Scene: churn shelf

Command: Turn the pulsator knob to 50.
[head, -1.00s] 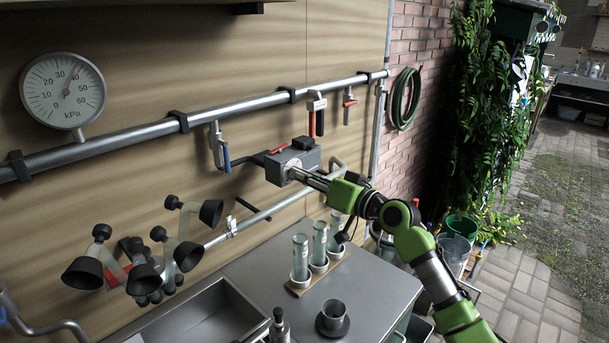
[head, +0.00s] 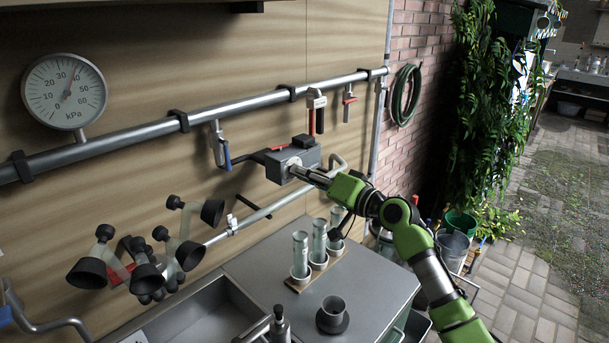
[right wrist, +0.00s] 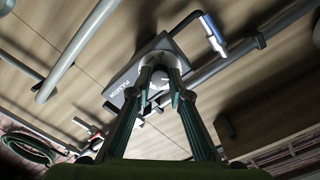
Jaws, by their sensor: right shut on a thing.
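The pulsator is a grey box (head: 281,162) on the wall below the metal pipe; in the right wrist view its lettered face (right wrist: 122,88) shows tilted. Its round pale knob (right wrist: 152,77) sits on that face, partly hidden by my fingers. My right gripper (head: 297,170) reaches the box's front from the right and is shut on the knob; in the right wrist view its two fingers (right wrist: 159,78) lie on either side of it. The knob's scale and setting are too small and covered to read. My left gripper does not show.
A kPa gauge (head: 64,91) stands on the pipe (head: 240,105) at the left. Several valves hang from the pipe, one with a blue handle (head: 226,155). A milking cluster (head: 150,255) hangs at lower left. Tubes (head: 300,255) and a dark cup (head: 332,313) stand on the metal counter (head: 372,285).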

